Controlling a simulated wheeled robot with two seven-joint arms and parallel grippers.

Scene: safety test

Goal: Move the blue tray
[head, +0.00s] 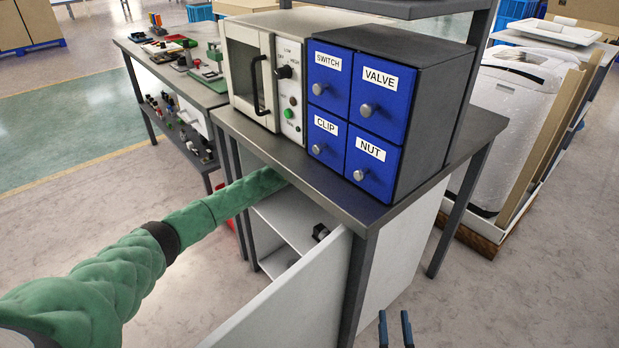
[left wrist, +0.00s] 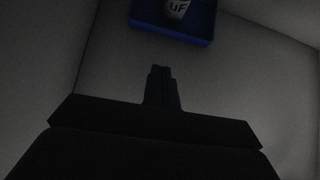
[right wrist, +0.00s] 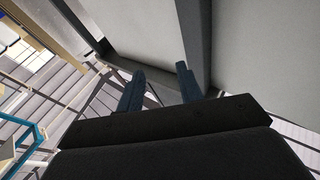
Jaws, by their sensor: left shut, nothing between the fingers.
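The blue tray (left wrist: 146,29) shows at the top of the left wrist view, in a dim enclosed space. A light cup-like object with dark lettering (left wrist: 177,9) is in it; its top is cut off. My left gripper (left wrist: 161,70) is shut and empty, a little short of the tray and apart from it. In the head view my green left arm reaches into the cabinet under the bench, and its gripper is hidden there. My right gripper (head: 395,328) is open and empty at the bottom of the head view, and it also shows beside a bench leg in the right wrist view (right wrist: 160,85).
The white cabinet door (head: 290,300) stands open in front of the bench. A dark bench top (head: 232,125) carries an oven-like box (head: 248,75) and blue labelled drawers (head: 332,80). A dark bench leg (head: 357,290) stands near my right gripper. Open floor lies at left.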

